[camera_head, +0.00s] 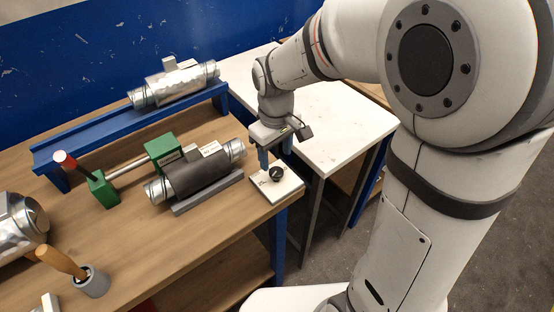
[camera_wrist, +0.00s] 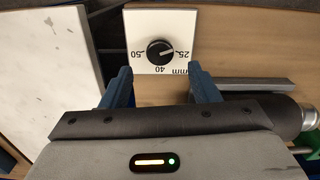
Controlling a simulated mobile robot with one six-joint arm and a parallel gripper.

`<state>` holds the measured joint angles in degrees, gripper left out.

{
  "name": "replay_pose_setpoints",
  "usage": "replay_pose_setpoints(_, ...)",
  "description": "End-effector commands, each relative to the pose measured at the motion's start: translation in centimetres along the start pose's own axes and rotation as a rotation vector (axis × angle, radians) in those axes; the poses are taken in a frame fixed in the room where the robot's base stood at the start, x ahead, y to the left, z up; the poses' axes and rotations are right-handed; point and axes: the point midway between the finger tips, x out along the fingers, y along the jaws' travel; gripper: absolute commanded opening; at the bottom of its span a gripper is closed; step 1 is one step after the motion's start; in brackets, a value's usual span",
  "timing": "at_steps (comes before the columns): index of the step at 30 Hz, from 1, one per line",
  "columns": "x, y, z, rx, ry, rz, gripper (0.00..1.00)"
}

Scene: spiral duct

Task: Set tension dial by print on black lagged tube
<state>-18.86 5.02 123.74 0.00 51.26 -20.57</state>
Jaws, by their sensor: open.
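The black lagged tube (camera_head: 197,175) lies on a grey rail on the wooden bench, with bare metal at both ends. A pale tag (camera_head: 211,149) at its top is too small to read. The tension dial is a black knob (camera_head: 276,174) on a white plate (camera_head: 262,183) near the bench corner. In the wrist view, the knob (camera_wrist: 160,52) sits amid print 25, 40, 50 and mm, seen upside down. A light mark on the knob seems to point towards the 25 side. My gripper (camera_head: 276,160) is open above the dial; its blue fingers (camera_wrist: 162,85) hold nothing.
A green clamp block (camera_head: 165,150) with a rod and red-tipped handle stands behind the tube. A silver tube (camera_head: 174,85) rests on a blue rack (camera_head: 128,126). A grey cup (camera_head: 92,283) with a wooden-handled tool stands front left. A white table (camera_head: 335,125) adjoins the bench.

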Motion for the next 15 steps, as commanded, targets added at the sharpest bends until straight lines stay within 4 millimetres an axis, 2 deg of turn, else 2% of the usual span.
replay_pose_setpoints(3,2.1,0.0,0.1,0.002,-0.005,-0.002,0.55)
replay_pose_setpoints(9,4.8,0.0,0.1,0.003,-0.004,-0.001,0.55)
replay_pose_setpoints(15,5.8,0.1,0.1,0.004,0.0,0.0,0.55)
